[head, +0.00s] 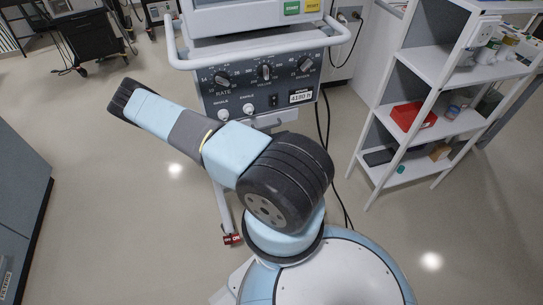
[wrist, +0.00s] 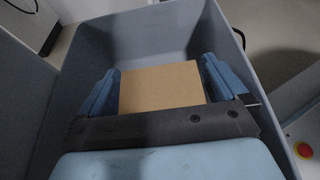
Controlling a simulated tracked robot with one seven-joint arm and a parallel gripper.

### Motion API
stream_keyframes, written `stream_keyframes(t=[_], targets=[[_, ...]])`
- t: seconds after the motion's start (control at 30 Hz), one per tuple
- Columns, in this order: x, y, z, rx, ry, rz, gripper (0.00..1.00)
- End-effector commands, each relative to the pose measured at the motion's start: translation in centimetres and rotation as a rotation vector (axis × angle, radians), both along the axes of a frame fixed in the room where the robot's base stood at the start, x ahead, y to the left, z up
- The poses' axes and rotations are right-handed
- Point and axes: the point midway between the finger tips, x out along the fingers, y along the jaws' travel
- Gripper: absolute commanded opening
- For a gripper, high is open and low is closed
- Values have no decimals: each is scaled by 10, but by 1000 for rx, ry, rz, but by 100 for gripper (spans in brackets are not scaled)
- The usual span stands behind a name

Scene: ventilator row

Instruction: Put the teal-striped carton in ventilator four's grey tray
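In the wrist view a plain brown carton (wrist: 160,85) fills the space between the two blue fingers of my gripper (wrist: 160,82). The fingers appear to press on its left and right sides. I see no teal stripe on the face that shows. The carton and fingers are inside a deep grey-blue bin (wrist: 150,30), whose walls rise around them. The carton's underside is hidden. In the head view a ventilator (head: 262,75) with knobs and a white handle rail stands ahead; I cannot read which number it is, and no grey tray shows there. My gripper is outside the head view.
A white shelf rack (head: 440,100) stands at the right with a red tray (head: 413,116) and small items. A grey cabinet (head: 22,215) is at the left edge. A black cart (head: 85,38) stands at the back left. A red button (wrist: 303,150) sits beside the bin.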

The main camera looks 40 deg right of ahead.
Motion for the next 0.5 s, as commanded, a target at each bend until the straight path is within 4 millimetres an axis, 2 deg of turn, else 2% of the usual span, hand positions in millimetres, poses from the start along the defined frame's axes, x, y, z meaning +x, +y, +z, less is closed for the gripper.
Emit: stream_keyframes(t=[0.27, 0.37, 0.5], targets=[[0, 0, 2, 0, 0, 0, 100], [4, 6, 5, 0, -2, 1, 100], [11, 24, 12, 2, -4, 2, 100]])
